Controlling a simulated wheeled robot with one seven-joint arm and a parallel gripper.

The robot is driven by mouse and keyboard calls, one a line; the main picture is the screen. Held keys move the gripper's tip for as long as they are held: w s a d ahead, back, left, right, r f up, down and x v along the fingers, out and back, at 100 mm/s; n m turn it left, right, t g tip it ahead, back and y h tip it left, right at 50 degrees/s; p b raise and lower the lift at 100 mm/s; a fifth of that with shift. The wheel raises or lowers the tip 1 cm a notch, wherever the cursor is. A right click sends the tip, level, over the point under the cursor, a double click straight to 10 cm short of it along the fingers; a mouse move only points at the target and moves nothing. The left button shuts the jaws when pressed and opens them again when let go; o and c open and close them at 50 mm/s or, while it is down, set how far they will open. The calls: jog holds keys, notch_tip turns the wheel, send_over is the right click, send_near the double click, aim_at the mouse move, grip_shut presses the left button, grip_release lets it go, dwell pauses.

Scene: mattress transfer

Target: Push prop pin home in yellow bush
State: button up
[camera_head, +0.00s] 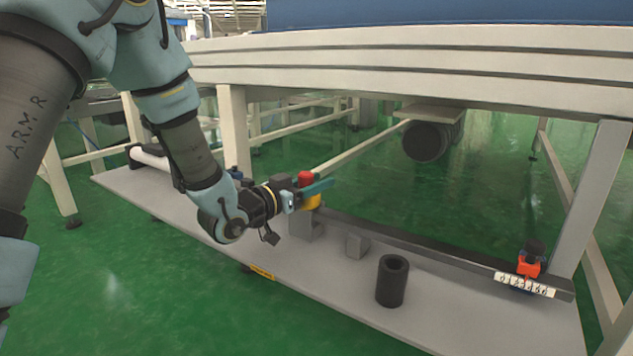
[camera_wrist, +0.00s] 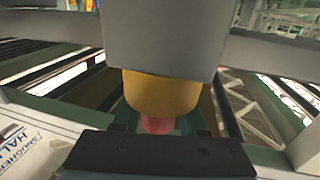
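The red pin (camera_head: 305,177) shows as a red top standing above the yellow bush (camera_head: 314,201) in the head view. The bush sits by a grey block (camera_head: 303,225) on the low shelf. In the wrist view, the yellow bush (camera_wrist: 162,94) lies against a large grey block (camera_wrist: 160,40), and the red pin (camera_wrist: 157,125) sticks out of it. My gripper (camera_head: 318,189) has its teal fingers at the pin, one on each side in the wrist view. Whether they touch or grip it I cannot tell. How deep the pin sits is hidden.
A black hollow cylinder (camera_head: 392,281) and a small grey block (camera_head: 357,245) stand on the shelf (camera_head: 450,315) to the right. An orange-red piece (camera_head: 528,266) with a black top sits by a numbered scale (camera_head: 526,285).

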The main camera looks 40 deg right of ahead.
jog(key=o, duration=0.5)
jog(key=a+p, duration=0.3)
jog(key=a, duration=0.7)
jog(key=shift+s+a+p, duration=0.3)
jog(key=shift+a+p, duration=0.05)
jog(key=shift+a, duration=0.05)
jog(key=shift+w, duration=0.1)
